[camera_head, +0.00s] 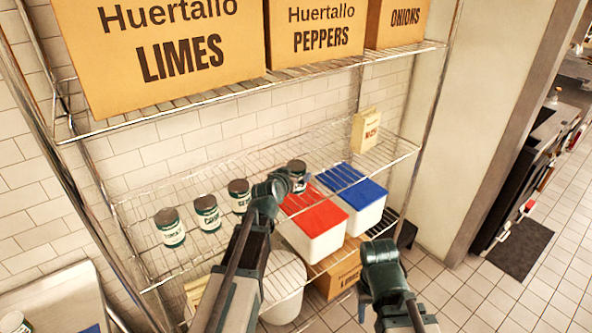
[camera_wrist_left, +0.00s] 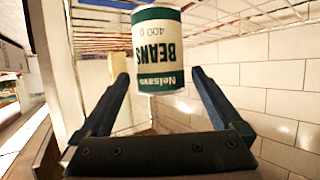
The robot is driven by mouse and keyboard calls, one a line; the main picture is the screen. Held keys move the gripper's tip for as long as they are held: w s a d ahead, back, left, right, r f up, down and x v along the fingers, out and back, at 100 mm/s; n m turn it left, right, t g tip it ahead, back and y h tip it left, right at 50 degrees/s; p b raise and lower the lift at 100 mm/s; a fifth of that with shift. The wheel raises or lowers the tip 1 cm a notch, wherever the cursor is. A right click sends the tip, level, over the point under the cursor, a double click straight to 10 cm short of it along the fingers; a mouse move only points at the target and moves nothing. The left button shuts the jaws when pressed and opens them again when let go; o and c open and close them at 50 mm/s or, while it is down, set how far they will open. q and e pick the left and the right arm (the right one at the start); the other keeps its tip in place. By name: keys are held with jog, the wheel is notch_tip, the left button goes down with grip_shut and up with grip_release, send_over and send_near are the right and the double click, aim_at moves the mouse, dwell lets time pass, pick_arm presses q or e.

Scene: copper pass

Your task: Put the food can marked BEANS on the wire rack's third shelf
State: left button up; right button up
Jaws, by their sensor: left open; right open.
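The can marked BEANS (camera_wrist_left: 160,50) has a dark green and cream label and appears upside down in the left wrist view. In the head view, a dark-topped can (camera_head: 297,170) stands on the middle wire shelf (camera_head: 185,264), right beside my left gripper. In the head view my left wrist (camera_head: 268,192) hides part of this can and the fingers. My right gripper (camera_head: 366,296) is low at the front, away from the cans.
Three similar cans (camera_head: 207,213) stand to the left on that shelf. A red-lidded tub (camera_head: 318,235), a blue-lidded tub (camera_head: 362,205) and a small carton (camera_head: 365,130) are to the right. A LIMES box (camera_head: 160,50) and others fill the shelf above. A white bucket (camera_head: 285,290) is below.

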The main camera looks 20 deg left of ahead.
pick_arm(q)
jog(key=p+v, duration=0.3)
jog(key=v, duration=0.6)
jog(key=s+d+f+m+g+h, duration=0.1)
jog(key=s+d+f+g, duration=0.35)
jog(key=d, duration=0.25)
jog(key=s+d+f+m+g+h, duration=0.1)
jog(key=s+d+f+m+g, duration=0.15)
jog(key=s+d+f, duration=0.35)
jog(key=s+d+f+g+y, duration=0.1)
jog(key=s+d+g+y, duration=0.1)
jog(key=s, duration=0.5)
jog(key=s+d+f+g+y, duration=0.1)
jog(key=s+d+f+g, duration=0.1)
jog(key=s+g, duration=0.3)
jog(key=shift+s+d+y, duration=0.3)
jog(key=shift+s+y, duration=0.1)
jog(key=shift+s, duration=0.5)
notch_tip(320, 180, down, 4)
jog(key=b, duration=0.4)
jog(key=shift+f+b, duration=0.25)
jog(key=shift+b, duration=0.15)
